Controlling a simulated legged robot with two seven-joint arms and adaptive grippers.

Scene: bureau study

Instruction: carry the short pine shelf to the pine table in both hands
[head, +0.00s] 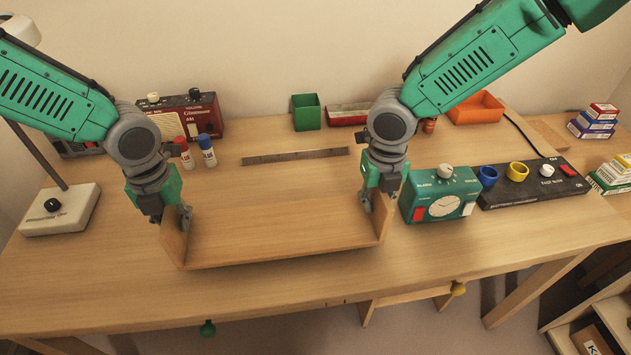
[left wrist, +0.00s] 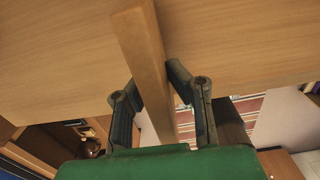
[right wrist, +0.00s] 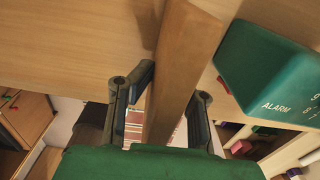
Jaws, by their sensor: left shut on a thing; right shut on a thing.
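The short pine shelf (head: 275,232) is a flat board with an upright panel at each end, over the front of the light wood table top (head: 95,280). My left gripper (head: 157,212) is shut on its left end panel; the left wrist view shows this panel (left wrist: 147,60) between the fingers. My right gripper (head: 372,204) is shut on its right end panel, also between the fingers in the right wrist view (right wrist: 183,60). The shelf looks about level. I cannot tell whether its underside touches the table top.
A green alarm timer (head: 441,196) stands close right of the right panel, beside a black charger box (head: 530,183). Glue sticks (head: 207,151), a radio (head: 187,115), a green bin (head: 306,112) and a dark strip (head: 295,155) lie behind. A lamp base (head: 60,210) is at left.

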